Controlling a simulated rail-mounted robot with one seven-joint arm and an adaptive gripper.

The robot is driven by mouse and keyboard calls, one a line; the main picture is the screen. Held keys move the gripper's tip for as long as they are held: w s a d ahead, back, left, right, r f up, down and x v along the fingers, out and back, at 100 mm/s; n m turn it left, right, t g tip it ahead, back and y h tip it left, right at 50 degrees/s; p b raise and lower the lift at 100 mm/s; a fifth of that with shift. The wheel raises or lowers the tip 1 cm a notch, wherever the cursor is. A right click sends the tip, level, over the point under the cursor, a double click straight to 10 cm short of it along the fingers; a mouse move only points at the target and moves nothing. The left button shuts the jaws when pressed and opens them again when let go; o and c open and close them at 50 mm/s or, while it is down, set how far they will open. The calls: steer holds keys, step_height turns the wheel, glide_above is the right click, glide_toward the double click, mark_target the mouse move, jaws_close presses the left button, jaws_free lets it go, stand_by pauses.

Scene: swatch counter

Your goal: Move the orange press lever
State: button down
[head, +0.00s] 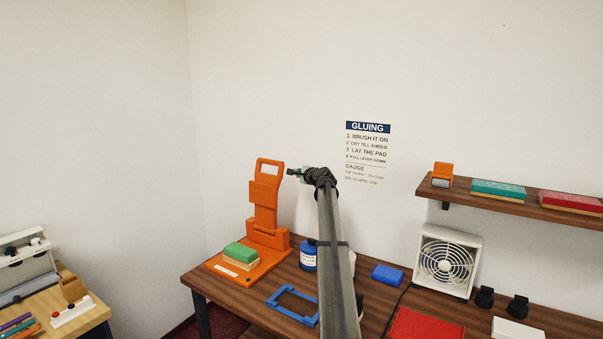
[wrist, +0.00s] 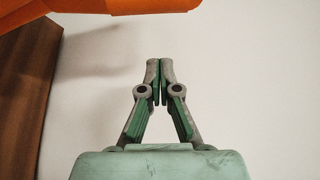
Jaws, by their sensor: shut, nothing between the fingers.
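The orange press (head: 268,232) stands at the left end of the wooden table. Its orange lever (head: 266,195) points upward, with a loop handle at the top. A green pad on a tan block (head: 241,253) lies on the press base. My gripper (head: 291,172) is just right of the lever's upper part in the head view. I cannot tell whether it touches the lever. In the wrist view my gripper (wrist: 159,65) is shut with its fingertips together and nothing between them. An orange part (wrist: 120,5) crosses the top left of that view, apart from the fingertips.
A blue frame (head: 292,304), a blue-labelled jar (head: 308,255) and a blue block (head: 387,274) sit on the table. A white fan (head: 447,262) stands at right, below a wall shelf (head: 480,199). My arm hides part of the table's middle. The wall behind is bare around the sign.

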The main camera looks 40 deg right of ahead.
steer(key=w+a+p, duration=0.2)
steer(key=a, duration=0.1)
steer(key=shift+w+a+r, duration=0.1)
steer(key=shift+w+r, duration=0.1)
steer(key=shift+r, duration=0.2)
steer(key=shift+a, duration=0.15)
